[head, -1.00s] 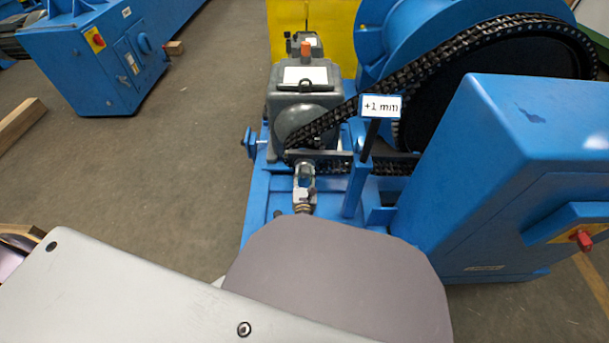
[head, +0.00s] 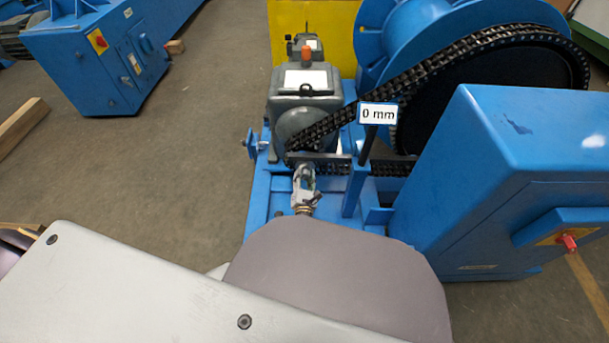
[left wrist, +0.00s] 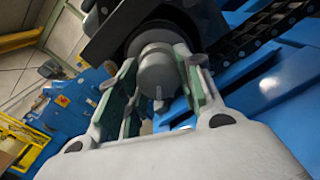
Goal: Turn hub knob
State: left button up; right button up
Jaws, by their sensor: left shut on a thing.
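The hub knob (left wrist: 157,72) is a round grey knob with a pale mark on its face, seen in the left wrist view. My left gripper (left wrist: 160,86) is shut on it, with one finger on each side. In the head view my left gripper (head: 304,182) is at the chain's near end, below the grey gearbox (head: 304,106). The knob cannot be made out there. The black chain (head: 400,90) runs up to the large wheel. A small sign (head: 378,113) reads "0 mm". My right gripper is not in view.
A blue cabinet (head: 470,190) with a red switch (head: 568,243) stands close on the right. A blue post (head: 354,190) rises just right of the gripper. Another blue cabinet (head: 85,60) stands at the far left. The floor between is mostly clear.

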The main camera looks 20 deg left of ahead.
aim_at(304, 173)
pick_arm(q)
jog(key=shift+m, duration=0.4)
jog(key=o, duration=1)
jog(key=shift+o, duration=0.2)
jog(key=shift+r, duration=0.1)
jog(key=shift+r, duration=4.95)
